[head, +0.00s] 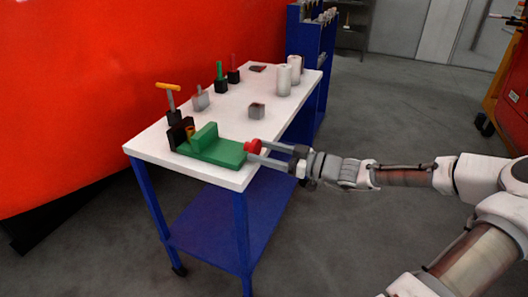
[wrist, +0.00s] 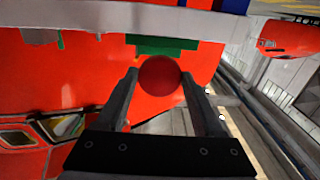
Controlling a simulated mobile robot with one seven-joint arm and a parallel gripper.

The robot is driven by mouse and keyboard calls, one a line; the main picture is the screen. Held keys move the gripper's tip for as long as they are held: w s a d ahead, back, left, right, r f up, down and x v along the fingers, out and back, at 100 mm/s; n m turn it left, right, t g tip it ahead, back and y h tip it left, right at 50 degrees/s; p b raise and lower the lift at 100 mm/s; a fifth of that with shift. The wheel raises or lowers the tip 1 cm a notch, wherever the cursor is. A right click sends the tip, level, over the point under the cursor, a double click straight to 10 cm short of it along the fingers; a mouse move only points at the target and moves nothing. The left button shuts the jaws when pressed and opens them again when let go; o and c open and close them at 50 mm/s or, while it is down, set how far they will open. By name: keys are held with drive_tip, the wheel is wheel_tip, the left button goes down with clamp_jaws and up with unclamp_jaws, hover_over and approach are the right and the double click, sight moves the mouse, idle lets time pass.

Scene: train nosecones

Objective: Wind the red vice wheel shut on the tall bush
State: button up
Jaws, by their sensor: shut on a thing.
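A green vice (head: 214,147) lies along the near edge of the white table. Its red wheel (head: 253,146) is at the vice's right end, by the table's right edge. My gripper (head: 256,151) comes in from the right and is shut on the red wheel. In the wrist view the red wheel (wrist: 160,76) sits between the two fingertips, with the green vice (wrist: 160,44) behind it. A small orange-brown piece (head: 190,132), perhaps the tall bush, shows at the vice's left end by a black block. I cannot tell whether the jaws touch it.
An orange-handled tool (head: 169,94) stands upright in a black block beside the vice. Farther back on the table (head: 225,112) are a grey block (head: 257,110), a grey-topped piece (head: 201,99), green and red upright tools and white cylinders (head: 283,80). Floor right of the table is clear.

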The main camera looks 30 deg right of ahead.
drive_tip(key=c, duration=0.3)
